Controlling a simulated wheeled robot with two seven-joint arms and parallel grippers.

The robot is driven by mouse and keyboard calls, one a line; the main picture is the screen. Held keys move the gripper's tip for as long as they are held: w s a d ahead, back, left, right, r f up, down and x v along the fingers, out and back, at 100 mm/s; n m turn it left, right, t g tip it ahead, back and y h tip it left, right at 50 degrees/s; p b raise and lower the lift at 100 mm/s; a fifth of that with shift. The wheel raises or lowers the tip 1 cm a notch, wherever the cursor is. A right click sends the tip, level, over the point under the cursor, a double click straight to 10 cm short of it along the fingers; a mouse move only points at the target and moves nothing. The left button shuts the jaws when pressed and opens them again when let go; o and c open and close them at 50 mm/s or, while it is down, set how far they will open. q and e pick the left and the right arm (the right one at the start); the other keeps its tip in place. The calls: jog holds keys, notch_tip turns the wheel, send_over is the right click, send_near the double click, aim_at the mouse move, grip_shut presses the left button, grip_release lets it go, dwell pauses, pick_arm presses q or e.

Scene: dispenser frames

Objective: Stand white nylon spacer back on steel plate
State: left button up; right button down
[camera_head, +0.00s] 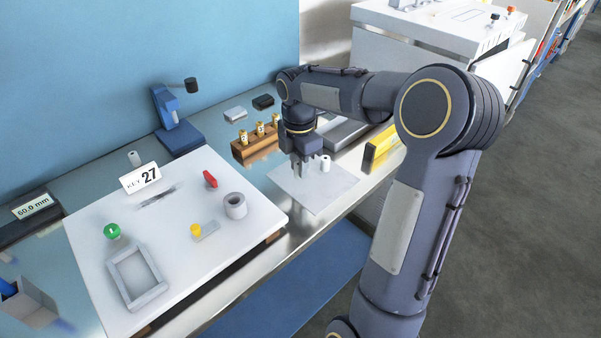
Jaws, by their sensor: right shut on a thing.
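The white nylon spacer (325,163) shows as a small, pale, upright cylinder at my right gripper's fingers, over the back part of the steel plate (325,197). My right gripper (301,170) points down over the plate and is shut on the spacer. The jaws are small here and the contact itself is hard to make out. I cannot tell whether the spacer's foot touches the plate. The plate is a thin, light, bare square on the metal bench. My left gripper is not in view.
A wooden block with yellow-labelled vials (247,152) stands behind and left of the plate. A yellow level (378,148) lies to the right. A white board (190,262) with small parts and a KEY 27 card (140,178) is at left. The bench's front edge is close.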

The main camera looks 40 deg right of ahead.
jog(key=shift+w+d+f, duration=0.1)
jog(key=shift+d+f, duration=0.05)
jog(key=shift+f, duration=0.85)
jog(key=shift+w+d+f, duration=0.1)
jog(key=shift+d+f, duration=0.05)
jog(key=shift+f, duration=0.85)
jog(key=shift+f, duration=0.15)
jog(key=c, duration=1.3)
grip_release()
jog(key=shift+o, duration=0.2)
